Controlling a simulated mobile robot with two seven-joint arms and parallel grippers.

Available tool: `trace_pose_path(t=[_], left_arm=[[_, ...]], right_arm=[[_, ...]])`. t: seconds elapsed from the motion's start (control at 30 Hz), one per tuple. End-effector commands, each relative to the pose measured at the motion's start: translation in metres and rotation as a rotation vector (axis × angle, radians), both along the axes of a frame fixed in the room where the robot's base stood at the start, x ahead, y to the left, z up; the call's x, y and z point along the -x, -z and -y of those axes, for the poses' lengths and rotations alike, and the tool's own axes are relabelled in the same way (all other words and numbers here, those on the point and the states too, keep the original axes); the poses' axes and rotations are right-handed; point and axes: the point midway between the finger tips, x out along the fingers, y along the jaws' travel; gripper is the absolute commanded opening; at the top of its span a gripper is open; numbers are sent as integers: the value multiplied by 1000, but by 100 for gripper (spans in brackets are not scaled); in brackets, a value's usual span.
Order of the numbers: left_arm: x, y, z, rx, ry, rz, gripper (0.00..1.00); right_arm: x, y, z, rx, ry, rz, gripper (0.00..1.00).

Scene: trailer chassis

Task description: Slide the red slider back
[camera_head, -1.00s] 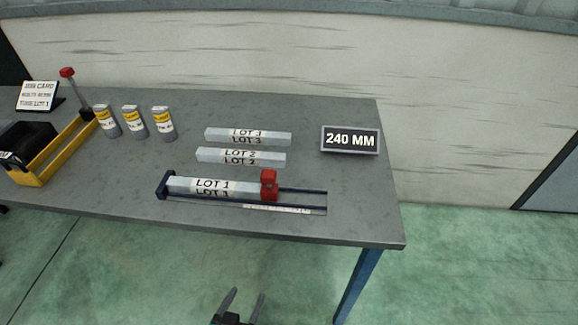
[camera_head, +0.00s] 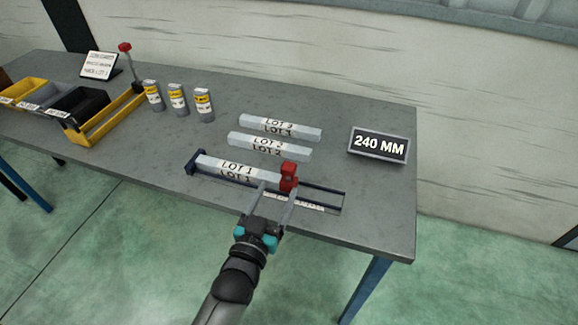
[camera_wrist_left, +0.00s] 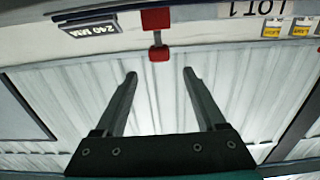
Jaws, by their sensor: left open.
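The red slider (camera_head: 288,176) sits on the dark rails of the measuring fixture (camera_head: 330,192), against the right end of the grey LOT 1 bar (camera_head: 238,170). My left gripper (camera_head: 278,186) is open and empty at the table's front side, its fingertips close to the slider. In the left wrist view the slider (camera_wrist_left: 159,54) appears just beyond the two open fingertips (camera_wrist_left: 160,74), in line with the gap between them. I cannot tell whether a finger touches it. My right gripper is not in view.
The LOT 2 bar (camera_head: 269,146) and LOT 3 bar (camera_head: 280,127) lie behind the fixture. A 240 MM display (camera_head: 379,145) stands at right. Several labelled cylinders (camera_head: 178,99), bins (camera_head: 80,105) and a card (camera_head: 100,65) are at left.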

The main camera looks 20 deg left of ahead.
Motion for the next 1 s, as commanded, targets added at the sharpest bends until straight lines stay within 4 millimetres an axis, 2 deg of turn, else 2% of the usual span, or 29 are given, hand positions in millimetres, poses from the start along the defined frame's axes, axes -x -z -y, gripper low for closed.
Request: trace_pose_path(t=[0.2, 0.5, 0.7, 1.0], left_arm=[[-38, 0, 1, 0, -1, 3, 72], [-77, 1, 2, 0, -1, 0, 72], [-88, 1, 3, 0, -1, -1, 72], [-89, 0, 3, 0, -1, -1, 72]], right_arm=[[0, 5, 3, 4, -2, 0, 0], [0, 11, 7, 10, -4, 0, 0], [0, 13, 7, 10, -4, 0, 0], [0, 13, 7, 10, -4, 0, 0]])
